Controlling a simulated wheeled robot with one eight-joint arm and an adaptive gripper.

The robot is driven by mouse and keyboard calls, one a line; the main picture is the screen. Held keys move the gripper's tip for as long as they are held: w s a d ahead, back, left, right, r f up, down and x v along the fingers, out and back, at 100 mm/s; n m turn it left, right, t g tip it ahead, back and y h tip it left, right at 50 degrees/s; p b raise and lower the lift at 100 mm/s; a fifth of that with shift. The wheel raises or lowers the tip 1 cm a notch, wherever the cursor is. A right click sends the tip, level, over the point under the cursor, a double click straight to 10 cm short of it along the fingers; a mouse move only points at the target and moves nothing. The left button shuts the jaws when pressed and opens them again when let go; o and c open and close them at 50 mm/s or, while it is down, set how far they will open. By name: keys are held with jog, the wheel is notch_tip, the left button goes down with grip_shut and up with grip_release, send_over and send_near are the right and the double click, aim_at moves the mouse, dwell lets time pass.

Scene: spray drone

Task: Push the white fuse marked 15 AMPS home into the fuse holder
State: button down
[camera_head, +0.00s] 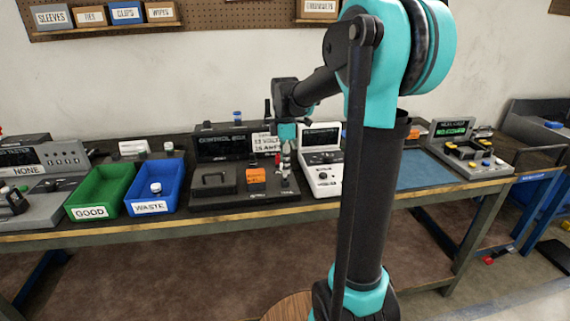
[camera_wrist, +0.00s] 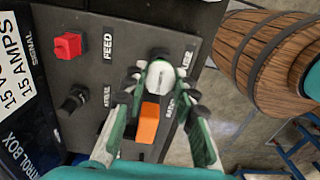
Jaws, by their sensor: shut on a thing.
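The white fuse (camera_wrist: 159,72) shows as a round, pale end between my fingertips in the wrist view. Any marking on it is too small to read. My gripper (camera_wrist: 162,86) is shut on it, pointing down at the front right of the dark control box (camera_head: 230,200). The fuse holder is hidden beneath the fuse and fingers, beside a label that seems to read FUSE (camera_wrist: 187,59). I cannot tell how deep the fuse sits. In the head view my gripper (camera_head: 286,168) is over the same spot.
An orange block (camera_head: 256,176) stands close left of my gripper, and a red knob (camera_wrist: 68,45) is behind it. A white device (camera_head: 323,170) stands right. The green GOOD bin (camera_head: 90,212) and blue WASTE bin (camera_head: 150,208) are left; a white-topped piece (camera_head: 156,188) lies in WASTE.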

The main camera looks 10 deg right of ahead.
jog(key=shift+f, duration=1.65)
jog(key=c, duration=1.1)
grip_release()
jog(key=shift+r, duration=0.1)
notch_tip(320, 180, up, 12)
jog(key=shift+f, duration=0.1)
jog(key=shift+f, duration=0.1)
jog(key=s+d+f+m+t, duration=0.1)
jog(key=s+f+m, duration=0.5)
jog(key=s+f, duration=0.1)
jog(key=s+d+f+m+t, duration=0.1)
jog(key=s+f+m, duration=0.5)
jog(key=s+f, duration=0.1)
jog(key=s+d+f+m+t, duration=0.2)
jog(key=s+f+m, duration=0.4)
jog(key=s+f, duration=0.2)
jog(key=shift+f, duration=0.35)
